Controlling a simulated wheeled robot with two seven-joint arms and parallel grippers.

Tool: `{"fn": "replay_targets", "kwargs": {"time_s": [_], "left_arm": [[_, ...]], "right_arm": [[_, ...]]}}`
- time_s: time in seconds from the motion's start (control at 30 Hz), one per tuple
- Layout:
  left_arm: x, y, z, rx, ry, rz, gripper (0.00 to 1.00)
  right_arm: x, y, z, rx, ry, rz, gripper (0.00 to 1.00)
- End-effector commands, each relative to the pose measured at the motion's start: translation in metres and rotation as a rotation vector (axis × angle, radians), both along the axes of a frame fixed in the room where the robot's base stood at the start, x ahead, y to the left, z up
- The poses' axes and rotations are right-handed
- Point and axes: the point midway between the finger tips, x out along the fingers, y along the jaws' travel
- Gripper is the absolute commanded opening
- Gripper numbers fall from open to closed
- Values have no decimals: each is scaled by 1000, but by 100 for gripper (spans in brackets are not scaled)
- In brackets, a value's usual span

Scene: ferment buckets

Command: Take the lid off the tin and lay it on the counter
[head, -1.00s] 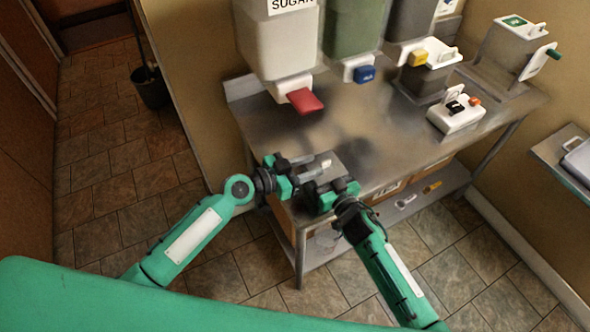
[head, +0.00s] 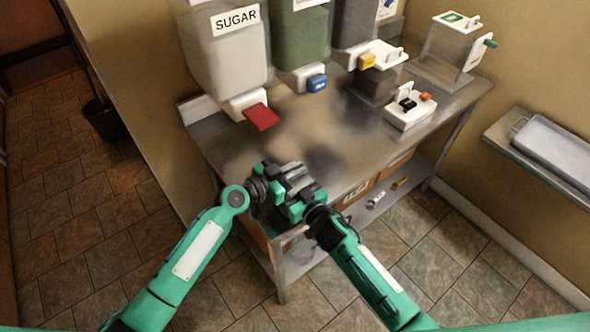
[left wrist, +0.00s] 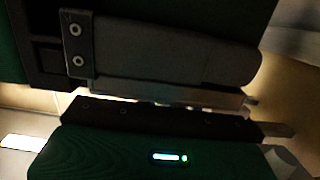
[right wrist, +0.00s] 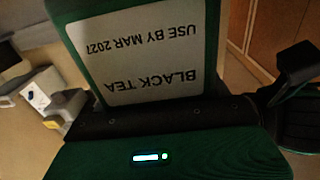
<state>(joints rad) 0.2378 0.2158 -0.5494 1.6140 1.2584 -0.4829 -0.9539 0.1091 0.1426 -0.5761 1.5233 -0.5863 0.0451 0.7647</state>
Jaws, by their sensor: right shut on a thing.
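A green tin with a pale label reading BLACK TEA, USE BY MAR 2027 (right wrist: 140,55) fills the top of the right wrist view, upside down there. My right gripper (head: 302,194) is shut on the tin, near the counter's front edge. My left gripper (head: 286,178) is close beside it, the two hands almost touching. In the left wrist view a narrow pale metallic strip (left wrist: 205,97) lies between dark gripper parts; I cannot tell whether it is the lid. The lid is mostly hidden by the hands, and whether the left fingers grip it is unclear.
The steel counter (head: 235,150) has free room behind and right of the hands. A sugar dispenser (head: 225,60) with a red lever (head: 262,117) hangs above its left end. A white switch box (head: 410,108) stands right. A lower shelf (head: 305,262) runs beneath.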

Motion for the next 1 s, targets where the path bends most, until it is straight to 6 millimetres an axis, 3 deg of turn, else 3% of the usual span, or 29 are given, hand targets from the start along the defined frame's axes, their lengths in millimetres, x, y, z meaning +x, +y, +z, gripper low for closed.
{"fn": "replay_targets", "kwargs": {"time_s": [0.53, 1.0], "left_arm": [[0, 0, 1, 0, 0, 0, 0], [0, 0, 17, 0, -1, 0, 0]], "right_arm": [[0, 0, 0, -1, 1, 0, 36], [0, 0, -1, -1, 2, -1, 36]]}}
